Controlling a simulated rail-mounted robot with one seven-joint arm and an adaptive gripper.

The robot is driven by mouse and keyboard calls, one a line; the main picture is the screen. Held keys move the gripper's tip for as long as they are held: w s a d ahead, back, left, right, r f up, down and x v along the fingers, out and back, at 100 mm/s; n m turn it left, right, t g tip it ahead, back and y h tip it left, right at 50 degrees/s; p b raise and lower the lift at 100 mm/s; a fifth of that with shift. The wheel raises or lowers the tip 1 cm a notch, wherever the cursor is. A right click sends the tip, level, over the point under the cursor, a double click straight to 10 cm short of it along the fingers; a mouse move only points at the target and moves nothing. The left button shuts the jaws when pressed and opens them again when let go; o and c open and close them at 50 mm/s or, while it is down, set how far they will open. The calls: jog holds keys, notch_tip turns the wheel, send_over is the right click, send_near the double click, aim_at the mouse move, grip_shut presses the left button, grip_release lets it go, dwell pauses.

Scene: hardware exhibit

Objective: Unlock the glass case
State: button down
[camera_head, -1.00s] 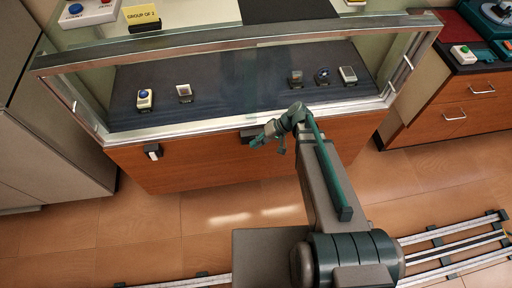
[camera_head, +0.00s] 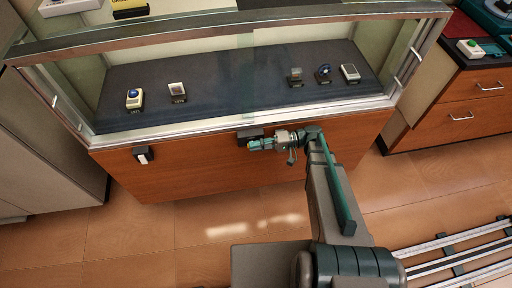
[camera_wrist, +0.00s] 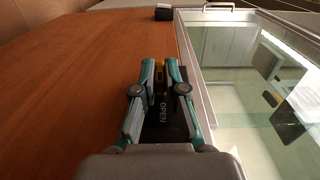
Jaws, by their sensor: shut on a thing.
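The glass case (camera_head: 240,125) has a metal frame, sliding glass front and a wooden lower panel. A dark lock box (camera_head: 250,133) is mounted on the panel just under the glass, near the middle. In the wrist view a black plate (camera_wrist: 165,126) lettered "OPEN" lies between my fingers. My gripper (camera_head: 254,145) is at the lock box; in the wrist view my gripper (camera_wrist: 164,66) has its two teal fingers closed around a small black and yellow lock piece (camera_wrist: 160,76). The fingers hide most of that piece, so its shape and turn cannot be told.
A dark holder with a white front (camera_head: 143,154) is mounted further left on the wooden panel. Several small devices stand on the dark shelf (camera_head: 225,88) behind the glass. A drawer cabinet (camera_head: 462,100) stands at right. The floor before the case is clear on the left.

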dwell(0.5)
jog(key=c, duration=1.2)
grip_release()
jog(key=shift+c, duration=0.2)
jog(key=w+d, duration=0.1)
jog(key=d, duration=1.1)
jog(key=shift+w, duration=0.15)
jog(key=shift+a+f, duration=0.1)
